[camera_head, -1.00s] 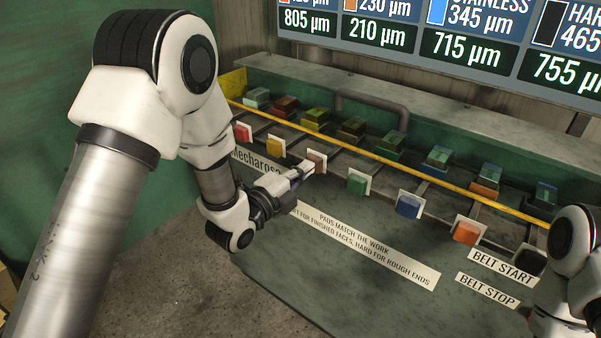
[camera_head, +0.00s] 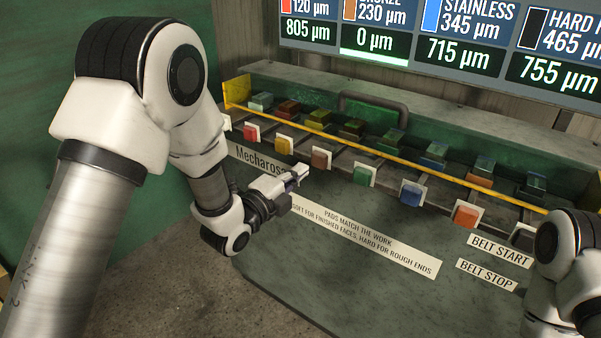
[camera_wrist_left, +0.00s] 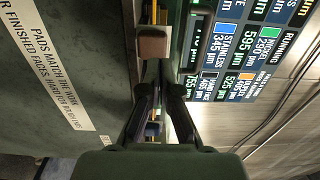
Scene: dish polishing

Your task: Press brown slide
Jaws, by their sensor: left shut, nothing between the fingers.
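The brown slide (camera_head: 320,158) is a small brown block on a white plate, in the row along the front of the green machine. It also shows in the left wrist view (camera_wrist_left: 153,45), ahead of the fingers. My left gripper (camera_head: 304,172) is shut and empty, just in front of and slightly left of the brown slide, with a small gap to it. Its dark fingers (camera_wrist_left: 160,90) fill the middle of the left wrist view. My right arm shows at the lower right, but its gripper is out of view.
Red (camera_head: 251,132), yellow (camera_head: 284,144), green (camera_head: 363,175), blue (camera_head: 412,193) and orange (camera_head: 466,214) slides share the row. A yellow rail (camera_head: 400,153) runs behind them. The display (camera_head: 440,40) above reads 0 µm for bronze. The panel front is free.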

